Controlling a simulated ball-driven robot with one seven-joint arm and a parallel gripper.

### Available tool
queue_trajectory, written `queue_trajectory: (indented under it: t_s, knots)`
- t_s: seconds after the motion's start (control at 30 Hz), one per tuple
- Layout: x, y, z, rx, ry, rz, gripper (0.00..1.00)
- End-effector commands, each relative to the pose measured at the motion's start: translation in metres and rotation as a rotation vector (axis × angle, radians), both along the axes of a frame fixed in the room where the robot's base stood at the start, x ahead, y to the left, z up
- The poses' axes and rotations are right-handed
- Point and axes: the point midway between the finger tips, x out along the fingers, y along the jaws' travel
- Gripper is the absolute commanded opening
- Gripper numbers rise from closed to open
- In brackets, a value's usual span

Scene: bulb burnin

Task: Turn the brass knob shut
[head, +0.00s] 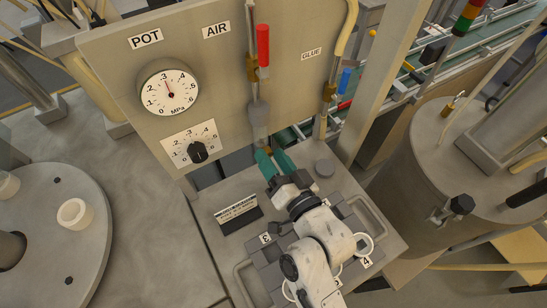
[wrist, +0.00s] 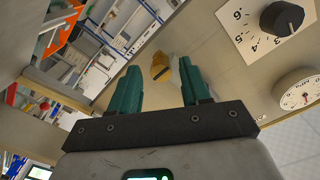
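The small brass knob (wrist: 161,68) shows in the wrist view, between the tips of my two teal fingers and seemingly a little beyond them, with clear gaps on both sides. In the head view only a bit of brass (head: 267,151) shows at the fingertips, below the grey valve body (head: 258,115); the fingers hide most of it. My gripper (head: 273,158) is open and points toward the panel's lower edge. In the wrist view my gripper (wrist: 159,75) is spread and holds nothing. Whether a finger touches the knob I cannot tell.
The panel (head: 215,90) carries a round gauge (head: 170,91), a black dial knob (head: 197,152), a red-handled valve (head: 263,45) and a blue-handled one (head: 344,80). A drum (head: 440,170) stands right.

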Motion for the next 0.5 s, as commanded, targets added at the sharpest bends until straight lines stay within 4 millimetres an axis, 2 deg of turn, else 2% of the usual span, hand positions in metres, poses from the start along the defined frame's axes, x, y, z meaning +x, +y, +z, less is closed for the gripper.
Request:
queue_trajectory:
  t_s: [0.3,0.5]
  knots:
    - [-0.002,-0.001,0.000,0.001,-0.001,0.000,0.51]
    - [-0.021,-0.013,-0.003,0.001,-0.001,0.000,0.51]
